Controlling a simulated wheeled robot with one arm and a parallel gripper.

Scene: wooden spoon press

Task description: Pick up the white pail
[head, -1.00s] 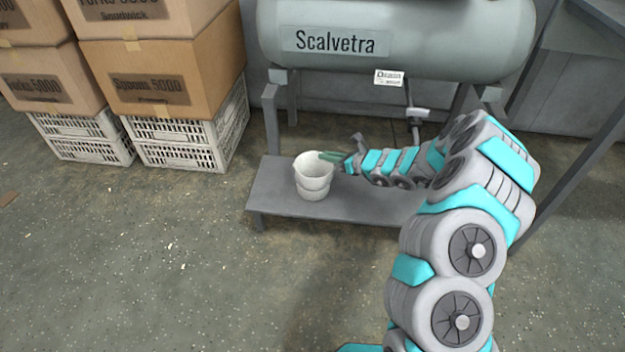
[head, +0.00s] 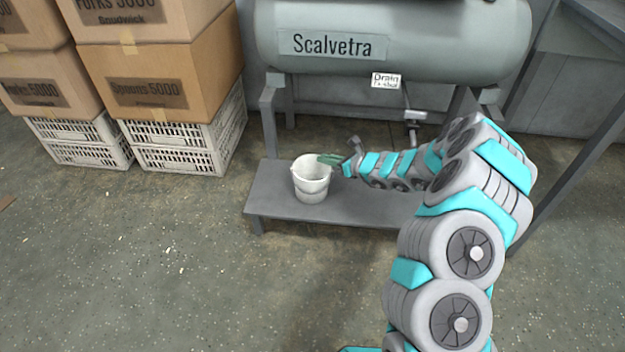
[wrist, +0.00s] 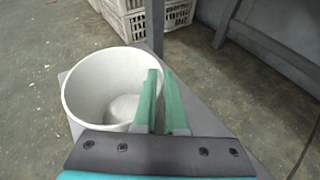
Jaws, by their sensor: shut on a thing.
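The white pail (head: 311,182) stands upright on a low grey shelf (head: 270,200) beneath the tank. In the wrist view the pail (wrist: 85,88) is at the left, open at the top and empty. My gripper (head: 328,159) reaches in from the right at the pail's rim. In the wrist view its green fingers (wrist: 160,90) straddle the pail's near right wall, one inside and one outside, and are shut on it. The fingers hide part of that wall.
A large grey tank (head: 390,40) marked Scalvetra hangs above the shelf, with a drain tap (head: 413,118) below it. Cardboard boxes (head: 150,75) on white crates (head: 180,145) stand at the left. The floor in front is clear.

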